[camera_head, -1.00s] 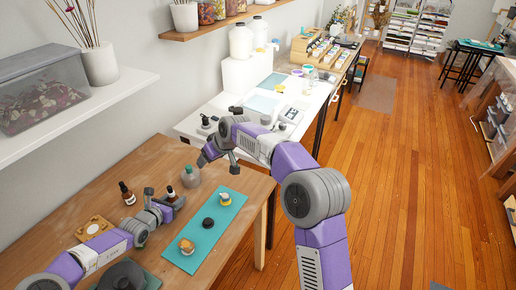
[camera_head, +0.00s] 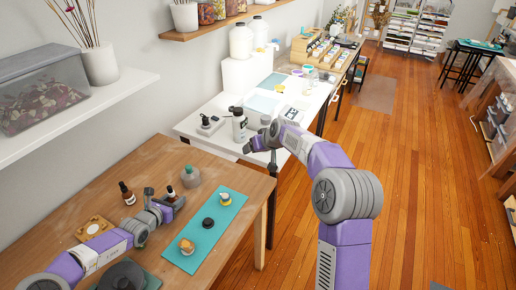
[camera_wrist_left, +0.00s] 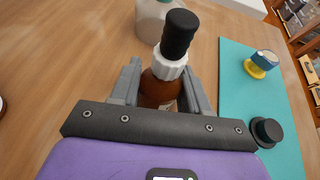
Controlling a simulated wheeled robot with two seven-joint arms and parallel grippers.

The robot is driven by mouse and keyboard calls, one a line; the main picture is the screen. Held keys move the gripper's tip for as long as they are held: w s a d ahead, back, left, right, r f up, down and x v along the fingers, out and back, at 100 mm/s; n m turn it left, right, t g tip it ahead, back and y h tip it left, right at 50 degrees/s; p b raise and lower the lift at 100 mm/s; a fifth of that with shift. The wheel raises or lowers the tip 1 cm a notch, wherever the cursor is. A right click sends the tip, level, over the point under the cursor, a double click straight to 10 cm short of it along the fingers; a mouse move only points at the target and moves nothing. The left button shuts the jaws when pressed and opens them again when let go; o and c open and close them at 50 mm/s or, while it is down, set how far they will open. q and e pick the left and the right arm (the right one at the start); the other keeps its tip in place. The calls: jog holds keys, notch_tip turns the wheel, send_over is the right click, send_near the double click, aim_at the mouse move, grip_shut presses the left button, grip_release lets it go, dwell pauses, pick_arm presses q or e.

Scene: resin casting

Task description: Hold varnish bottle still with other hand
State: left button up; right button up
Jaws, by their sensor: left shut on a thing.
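The varnish bottle, a small amber bottle (camera_wrist_left: 158,91) with a white collar and black dropper top, stands upright between the fingers of my left gripper (camera_wrist_left: 157,92) in the left wrist view. In the head view the bottle (camera_head: 171,192) is on the wooden table, and my left gripper (camera_head: 168,198) is closed around it from the left. The bottle's lower part is partly hidden by the gripper. My right gripper (camera_head: 261,156) is at the front edge of the white table, its fingers apart and empty, well away from the bottle.
A second amber dropper bottle (camera_head: 127,195) stands left of the gripper. A grey-green capped jar (camera_head: 191,177) stands just behind the held bottle. A teal mat (camera_head: 226,213) with several small items lies to the right. A black-topped bottle (camera_head: 239,128) stands on the white table (camera_head: 196,124).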

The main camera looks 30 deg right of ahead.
pick_arm(q)
jog(key=shift+s+f, duration=0.1)
jog(key=shift+f, duration=0.15)
jog(key=o, duration=1.2)
jog(key=shift+o, duration=0.2)
jog(key=shift+r, duration=0.15)
jog(key=shift+a, duration=0.1)
